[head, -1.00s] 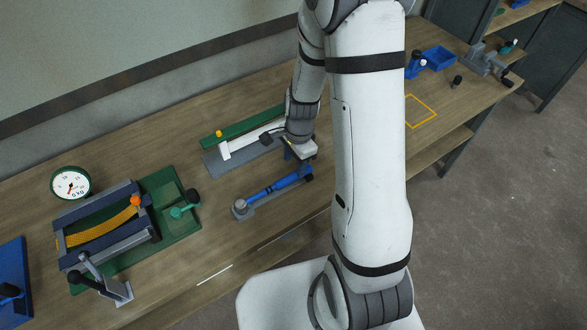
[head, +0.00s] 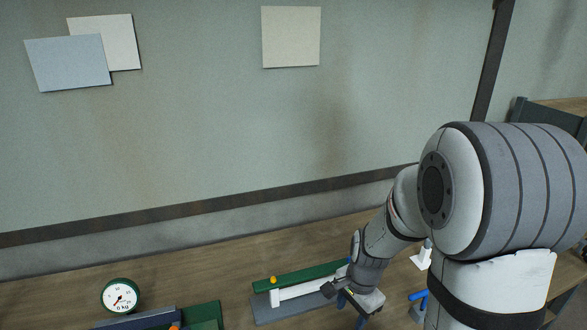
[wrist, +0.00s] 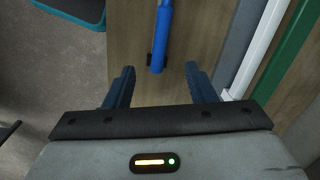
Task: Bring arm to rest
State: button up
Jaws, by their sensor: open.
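My gripper (wrist: 160,85) is open in the wrist view, with its two dark blue fingers apart and nothing between them. It points down over the wooden bench (wrist: 132,60). A blue bar-shaped tool (wrist: 160,35) lies on the bench beyond the fingertips, roughly in line with the gap. In the head view my gripper (head: 355,308) shows low in the picture, just right of a white bar and green strip fixture (head: 305,290). My arm's large grey joint and white link cover the right side of that view.
A round dial gauge (head: 120,297) reading in kg stands at the left of the bench, by a green-based fixture (head: 205,313). The wall (head: 200,130) behind carries paper sheets (head: 291,37).

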jog(key=s+r+n+t+h, duration=0.1)
jog(key=s+r+n+t, duration=0.2)
jog(key=s+r+n, duration=0.8)
notch_tip(320, 180, up, 6)
jog(key=s, duration=0.2)
jog(key=shift+s+d+n, duration=0.3)
jog(key=shift+d, duration=0.1)
